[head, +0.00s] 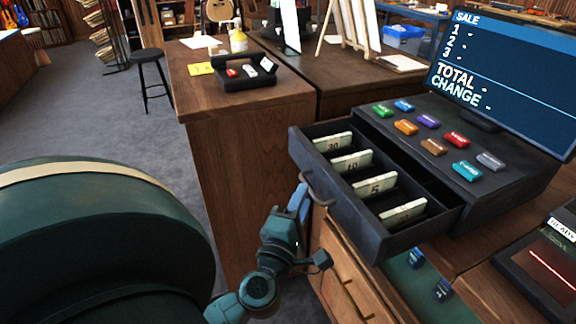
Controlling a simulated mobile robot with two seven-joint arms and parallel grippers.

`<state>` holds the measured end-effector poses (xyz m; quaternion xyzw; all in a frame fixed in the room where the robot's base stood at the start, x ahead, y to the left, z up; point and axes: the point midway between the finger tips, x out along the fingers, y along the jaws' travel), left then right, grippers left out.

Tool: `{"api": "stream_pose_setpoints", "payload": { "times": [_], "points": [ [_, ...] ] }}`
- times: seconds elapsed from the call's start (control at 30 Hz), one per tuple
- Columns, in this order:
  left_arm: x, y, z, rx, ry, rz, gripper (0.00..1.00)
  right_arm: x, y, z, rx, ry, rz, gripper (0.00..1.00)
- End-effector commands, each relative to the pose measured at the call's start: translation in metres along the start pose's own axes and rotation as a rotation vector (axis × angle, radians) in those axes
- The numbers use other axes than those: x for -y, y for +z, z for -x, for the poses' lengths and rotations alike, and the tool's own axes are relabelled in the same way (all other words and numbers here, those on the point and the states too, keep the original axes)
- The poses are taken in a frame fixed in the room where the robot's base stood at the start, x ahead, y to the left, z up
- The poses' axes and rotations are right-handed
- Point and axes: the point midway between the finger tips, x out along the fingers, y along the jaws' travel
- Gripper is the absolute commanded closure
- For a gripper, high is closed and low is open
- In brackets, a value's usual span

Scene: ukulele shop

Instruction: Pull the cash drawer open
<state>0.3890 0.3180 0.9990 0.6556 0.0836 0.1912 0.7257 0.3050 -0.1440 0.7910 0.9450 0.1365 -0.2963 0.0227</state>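The cash drawer (345,212) is a dark tray standing well out from the black register (515,168). Banknotes marked 20, 10 and 5, plus another stack, lie in its compartments. Its curved handle (318,196) is on the front face. My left gripper (301,196) is at the handle's left end, its blue finger part upright beside it. Whether the fingers close around the handle is hidden by the angle. My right gripper is out of view.
Coloured keys and a SALE screen (505,70) top the register. Wooden drawers (345,285) lie below the cash drawer. A wooden counter (225,165) with a black tray (247,82) stands behind; open floor lies at left.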

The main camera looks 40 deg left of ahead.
Motion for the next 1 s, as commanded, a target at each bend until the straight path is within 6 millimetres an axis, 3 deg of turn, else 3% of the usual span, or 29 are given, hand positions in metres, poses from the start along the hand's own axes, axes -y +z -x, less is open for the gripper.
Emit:
{"api": "stream_pose_setpoints", "payload": {
  "times": [0.2,0.43,0.63,1.0],
  "points": [
    [0.006,-0.001,0.053,-0.001,-0.006,0.001,0.69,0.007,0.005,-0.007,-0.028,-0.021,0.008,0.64],
    [0.004,-0.001,0.09,0.0,-0.005,0.0,0.69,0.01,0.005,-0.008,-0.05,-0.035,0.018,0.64],
    [0.001,0.0,0.102,0.0,-0.002,0.0,0.69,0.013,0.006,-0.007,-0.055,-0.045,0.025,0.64],
    [0.001,0.0,0.103,0.0,-0.001,0.0,0.69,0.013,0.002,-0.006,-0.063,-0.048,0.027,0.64]
  ]
}}
